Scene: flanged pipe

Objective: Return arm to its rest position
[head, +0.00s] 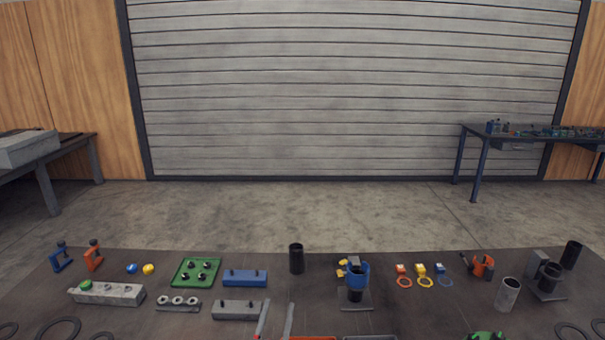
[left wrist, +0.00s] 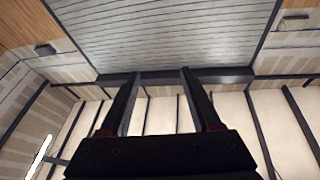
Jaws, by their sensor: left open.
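My left gripper (head: 277,309) shows at the bottom middle of the head view, its two fingers apart with nothing between them. In the left wrist view the fingers of the left gripper (left wrist: 155,78) are spread and empty, against the shutter wall and the ceiling. A dark pipe with a blue ring-shaped part (head: 360,275) stands upright on a fixture, right of the left gripper and apart from it. A black cylinder (head: 297,259) stands on the table beyond the gripper. My right gripper is not in view.
The dark table (head: 325,263) holds a green plate (head: 180,273), a blue block (head: 232,278), a grey block (head: 222,310), a grey cylinder (head: 508,293) and coloured rings (head: 425,282). A second fixture (head: 547,283) stands at right. The air above the table looks clear.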

